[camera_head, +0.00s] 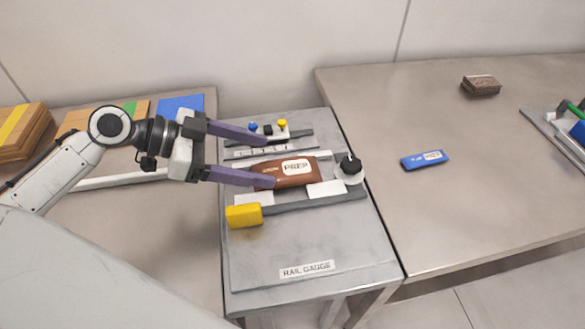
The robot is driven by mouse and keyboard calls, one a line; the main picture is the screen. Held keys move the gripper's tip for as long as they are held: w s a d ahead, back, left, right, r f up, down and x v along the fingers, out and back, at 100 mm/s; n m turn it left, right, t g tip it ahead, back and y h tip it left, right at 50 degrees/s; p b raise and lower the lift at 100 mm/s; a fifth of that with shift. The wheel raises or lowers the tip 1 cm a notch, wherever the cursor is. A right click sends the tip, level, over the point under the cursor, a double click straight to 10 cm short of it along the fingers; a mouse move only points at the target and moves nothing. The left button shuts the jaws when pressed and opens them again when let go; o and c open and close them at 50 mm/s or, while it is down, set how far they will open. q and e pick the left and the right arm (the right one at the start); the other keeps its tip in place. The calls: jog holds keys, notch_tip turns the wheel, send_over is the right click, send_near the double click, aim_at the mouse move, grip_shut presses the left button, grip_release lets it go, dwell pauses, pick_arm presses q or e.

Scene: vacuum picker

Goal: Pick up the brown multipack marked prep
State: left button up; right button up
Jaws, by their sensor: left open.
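The brown multipack marked PREP (294,171) lies on the rail gauge (306,290), a grey metal stand with rails, near the middle of the picture. My left gripper (272,160) comes in from the left with its two purple fingers apart. The near finger's tip overlaps the pack's left end in the picture; the far finger lies over the rail behind the pack. I cannot tell whether either finger touches it. My right gripper is not in view.
A black knob (350,166) stands right of the pack and a yellow block (244,215) sits front left. Small coloured buttons (268,129) are behind. A blue PREP pack (424,160) and a brown block (480,85) lie on the right table (440,220), which is otherwise largely clear.

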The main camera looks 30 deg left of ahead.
aim_at(286, 168)
pick_arm(q)
jog(key=shift+s+p+x, duration=0.15)
jog(key=shift+p+x, duration=0.05)
jog(key=shift+x, duration=1.5)
jog(key=shift+s+p+x, duration=0.15)
jog(key=shift+p+x, duration=0.05)
jog(key=shift+x, duration=1.5)
jog(key=shift+d, duration=0.1)
jog(key=c, duration=1.2)
